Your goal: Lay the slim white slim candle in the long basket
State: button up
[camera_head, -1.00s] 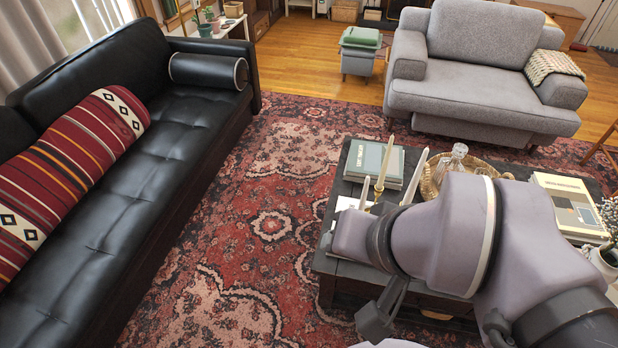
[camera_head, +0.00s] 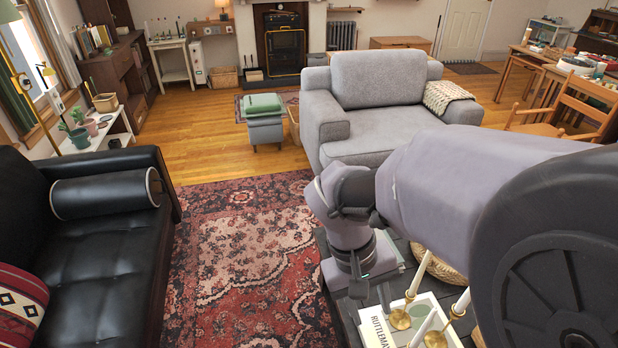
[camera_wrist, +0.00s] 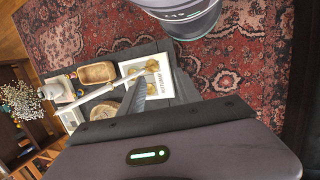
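Slim white candles (camera_head: 415,282) rise from brass holders (camera_head: 400,319) on a white book at the table's near edge; which one is the slimmest I cannot tell. In the wrist view, a long white stick (camera_wrist: 98,91), seemingly a candle, slants left of the holders. The long wicker basket (camera_wrist: 97,73) lies left of the white book in the wrist view; my arm hides it in the head view. My gripper (camera_wrist: 137,95) shows one grey finger above the table. I see nothing held. Its opening is not clear.
A round wicker tray (camera_wrist: 103,110) sits beside the basket on the dark coffee table (camera_wrist: 150,48). A vase of flowers (camera_wrist: 20,100) is at the far left. A grey armchair (camera_head: 380,105) and a black sofa (camera_head: 95,240) flank the open red rug (camera_head: 255,250).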

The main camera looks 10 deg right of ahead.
jog(key=w+d+f+n+g+h+p, duration=0.25)
jog(key=f+n+h, duration=0.2)
jog(key=f, duration=0.25)
jog(key=w+d+f+n+g+h+p, duration=0.1)
jog(key=w+d+f+n+h, duration=0.1)
jog(key=d+f+n+h, duration=0.25)
jog(key=n+t+h+p, duration=0.2)
jog(key=n+t+h, duration=0.45)
jog(key=n, duration=0.25)
send_near(417, 336)
jog(key=d, duration=1.1)
jog(key=shift+w+r+p, duration=0.1)
jog(key=shift+w+p, duration=0.2)
jog(key=shift+w, duration=0.05)
grip_shut()
